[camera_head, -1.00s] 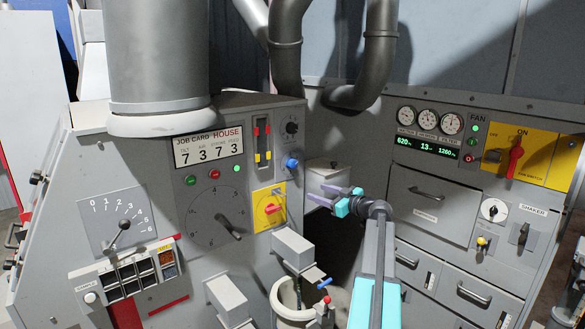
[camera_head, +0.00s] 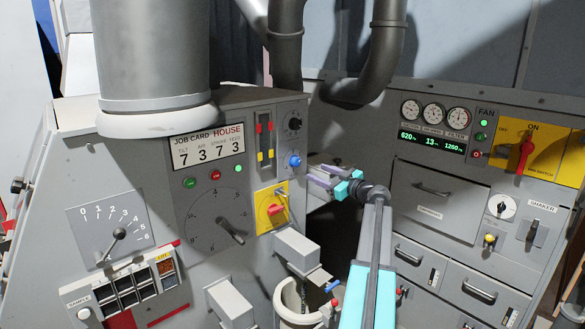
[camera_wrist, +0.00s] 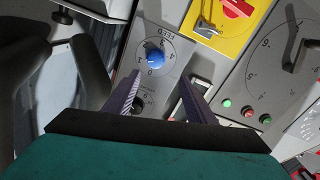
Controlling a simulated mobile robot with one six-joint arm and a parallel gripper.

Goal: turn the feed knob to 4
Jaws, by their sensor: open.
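A blue knob (camera_head: 294,161) sits on the left machine's panel, below a black knob (camera_head: 291,124). My gripper (camera_head: 315,175) is open and empty, to the right of the blue knob and slightly lower. In the wrist view my open gripper (camera_wrist: 161,78) points toward the blue knob without gripping it. The black knob (camera_wrist: 138,107) is partly hidden by the left finger.
A large dial (camera_head: 215,220) with a crank handle and a yellow panel (camera_head: 270,207) with a red switch lie left of the blue knob. A job card (camera_head: 208,147) reads 7 3 7 3.

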